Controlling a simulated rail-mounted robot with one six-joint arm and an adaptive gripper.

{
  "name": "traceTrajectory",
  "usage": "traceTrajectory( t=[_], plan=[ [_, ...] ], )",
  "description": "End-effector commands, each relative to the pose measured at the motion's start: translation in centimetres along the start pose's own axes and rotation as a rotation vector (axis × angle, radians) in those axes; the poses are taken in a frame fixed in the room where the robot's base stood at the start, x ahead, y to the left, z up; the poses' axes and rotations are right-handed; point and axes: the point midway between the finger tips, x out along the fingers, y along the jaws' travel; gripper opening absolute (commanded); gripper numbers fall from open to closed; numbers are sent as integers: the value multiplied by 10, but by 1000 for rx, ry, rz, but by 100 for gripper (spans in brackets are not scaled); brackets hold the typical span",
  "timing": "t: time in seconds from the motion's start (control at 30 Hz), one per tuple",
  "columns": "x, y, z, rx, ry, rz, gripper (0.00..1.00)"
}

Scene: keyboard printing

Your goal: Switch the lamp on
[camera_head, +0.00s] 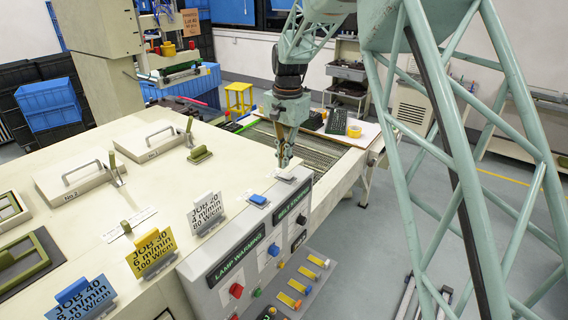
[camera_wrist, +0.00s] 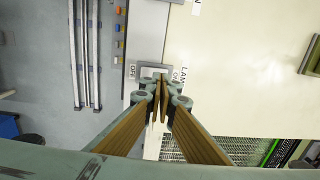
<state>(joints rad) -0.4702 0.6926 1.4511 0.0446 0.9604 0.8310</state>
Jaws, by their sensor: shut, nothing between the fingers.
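My gripper (camera_head: 285,158) is shut and empty, pointing down at the far right corner of the cream machine top. In the wrist view its fingertips (camera_wrist: 161,78) meet just over a pale grey switch plate (camera_wrist: 156,70). An "OFF" label (camera_wrist: 131,72) lies left of the plate and a partly hidden "LAMP ON" label (camera_wrist: 182,73) right of it. The fingers cover part of the switch, so its position is hidden. I cannot tell whether the fingertips touch it.
A blue button (camera_head: 258,199) sits on top. Job cards (camera_head: 151,252) stand on the machine. A conveyor belt (camera_head: 312,153) runs behind my gripper.

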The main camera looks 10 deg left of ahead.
Motion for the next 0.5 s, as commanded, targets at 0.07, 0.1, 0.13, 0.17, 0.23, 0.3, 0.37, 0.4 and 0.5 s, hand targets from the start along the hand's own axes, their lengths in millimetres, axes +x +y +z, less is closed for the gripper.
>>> traceTrajectory(
  t=[0.07, 0.1, 0.13, 0.17, 0.23, 0.3, 0.37, 0.4, 0.5],
  plan=[
    [-10, -2, -1, 1, 1, -1, 0],
    [-14, -2, -1, 1, 1, -1, 0],
    [-17, -3, -1, 1, 1, -1, 0],
    [-21, -4, -1, 1, 2, -2, 0],
    [-30, -7, -1, 1, 2, -3, 0],
    [-40, -9, -1, 1, 2, -2, 0],
    [-49, -11, -1, 1, 2, -2, 0],
    [-55, -12, -1, 1, 2, -2, 0],
    [-69, -16, -1, 1, 1, -1, 0]
  ],
)
